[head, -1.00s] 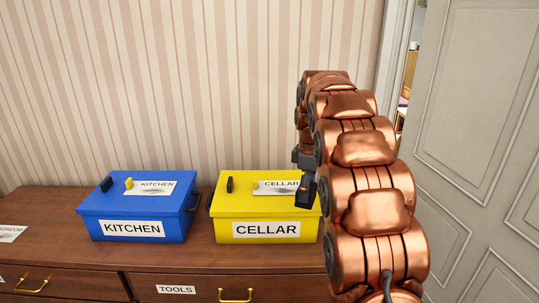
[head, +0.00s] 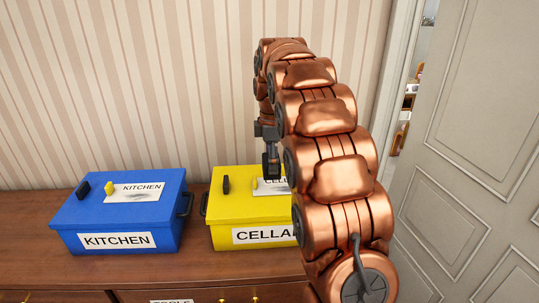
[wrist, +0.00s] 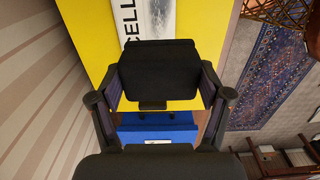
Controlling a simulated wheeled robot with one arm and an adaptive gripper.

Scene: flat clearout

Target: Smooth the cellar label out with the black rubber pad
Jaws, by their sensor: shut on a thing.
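The yellow cellar box (head: 222,237) stands on the dresser with its lid shut. Its white lid label (head: 259,190) is partly hidden behind my gripper (head: 271,168). In the wrist view the lid label (wrist: 129,28) reads "CELL", with a grey creased patch beside the letters. My gripper is shut on the black rubber pad (wrist: 160,72), a dark block between the fingers, over the label. A flat front label (head: 262,235) is partly hidden by my arm.
The blue kitchen box (head: 72,215) stands left of the cellar box, with a white lid label and a small yellow block (head: 109,188) on it. A black handle (head: 226,185) stands up from the yellow lid. A striped wall is behind; a white door (head: 470,180) is at right.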

